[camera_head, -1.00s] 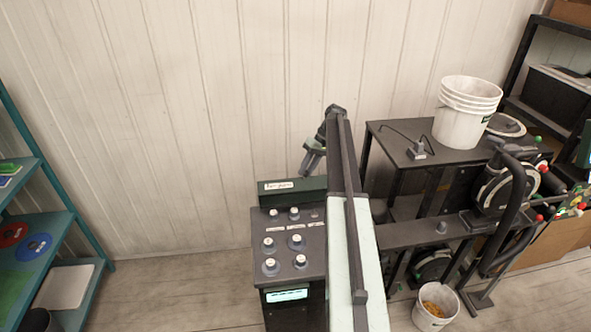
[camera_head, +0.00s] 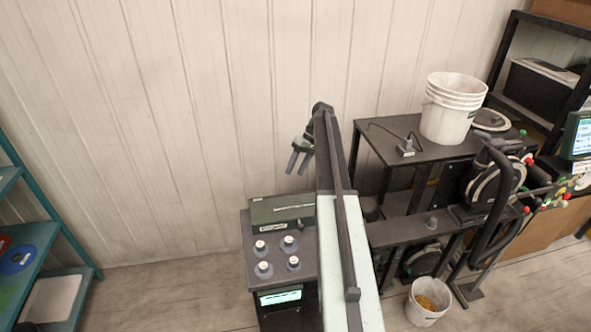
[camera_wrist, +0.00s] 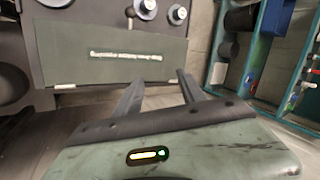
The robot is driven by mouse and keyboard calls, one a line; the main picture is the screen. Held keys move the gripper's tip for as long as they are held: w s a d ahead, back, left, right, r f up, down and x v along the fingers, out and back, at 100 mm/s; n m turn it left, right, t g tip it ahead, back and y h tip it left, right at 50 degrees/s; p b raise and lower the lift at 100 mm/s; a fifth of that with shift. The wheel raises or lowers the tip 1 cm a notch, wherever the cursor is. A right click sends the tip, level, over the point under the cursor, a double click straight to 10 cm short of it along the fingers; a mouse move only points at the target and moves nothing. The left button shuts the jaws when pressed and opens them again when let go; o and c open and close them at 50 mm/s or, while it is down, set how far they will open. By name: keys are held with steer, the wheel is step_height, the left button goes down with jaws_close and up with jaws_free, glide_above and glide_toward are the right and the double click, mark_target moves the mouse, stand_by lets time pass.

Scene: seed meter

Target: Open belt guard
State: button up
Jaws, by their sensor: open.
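I cannot tell for certain which part is the belt guard. The seed meter stand (camera_head: 430,229) is at the right in the head view, with a round wheel unit and a curved black bar (camera_head: 509,190) beside it. My gripper (camera_head: 297,163) is open and empty above the back of the knob console (camera_head: 250,262).
White buckets (camera_head: 453,108) stand on the black table right of my arm. A small bucket (camera_head: 428,300) with yellow grains is on the floor. A teal shelf (camera_head: 50,225) stands at the left. Floor between shelf and console is clear.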

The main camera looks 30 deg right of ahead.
steer(key=p+v, duration=0.6)
steer(key=v, duration=0.1)
steer(key=shift+d+r+p, duration=0.15)
steer(key=shift+r+p, duration=0.15)
steer(key=shift+r, duration=0.05)
